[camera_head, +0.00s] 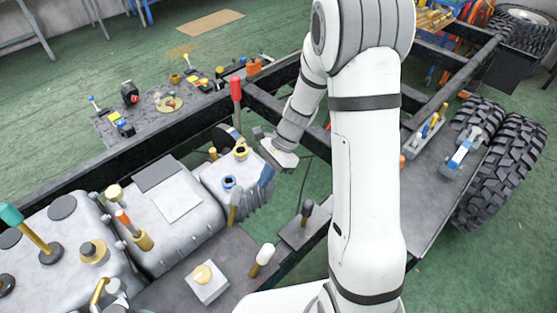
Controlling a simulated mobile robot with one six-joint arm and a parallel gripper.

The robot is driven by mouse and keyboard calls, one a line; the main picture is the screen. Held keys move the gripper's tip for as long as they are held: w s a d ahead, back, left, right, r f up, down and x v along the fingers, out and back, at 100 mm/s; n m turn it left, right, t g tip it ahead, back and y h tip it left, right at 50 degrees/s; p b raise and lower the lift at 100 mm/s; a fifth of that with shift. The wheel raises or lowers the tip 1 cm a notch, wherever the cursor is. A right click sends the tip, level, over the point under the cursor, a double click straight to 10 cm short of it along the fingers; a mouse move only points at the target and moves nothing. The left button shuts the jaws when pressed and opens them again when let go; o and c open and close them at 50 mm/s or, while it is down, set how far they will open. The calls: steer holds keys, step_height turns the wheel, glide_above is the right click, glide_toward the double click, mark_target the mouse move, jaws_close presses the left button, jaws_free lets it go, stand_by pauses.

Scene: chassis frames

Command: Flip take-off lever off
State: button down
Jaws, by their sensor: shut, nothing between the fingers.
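My gripper (259,134) is low over the chassis, left of my white arm, close to the ribbed grey gearbox housing (224,183). It is shut and holds nothing. Several levers stand around it, and I cannot tell which is the take-off lever. A red-handled lever (236,90) stands upright behind and left of my gripper. A blue-handled lever (266,175) is just below it. A grey-handled lever (236,200) is in front of the housing. A black-handled lever (306,208) stands on a small plate, and a white-handled lever (265,254) leans nearer to me.
Silver engine blocks (178,240) with a teal-handled lever (12,215) fill the left front. A dark frame rail (130,165) runs behind them. Large tyres (510,150) stand at right. My arm hides the middle. Green floor (110,70) is mostly open at the back left.

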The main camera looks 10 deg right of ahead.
steer(key=shift+s+a+r+p, duration=0.1)
steer(key=shift+s+a+p, duration=0.25)
steer(key=shift+a, duration=0.65)
steer(key=shift+s+a+r+p, duration=0.15)
steer(key=shift+s+a, duration=0.35)
steer(key=shift+a, duration=0.5)
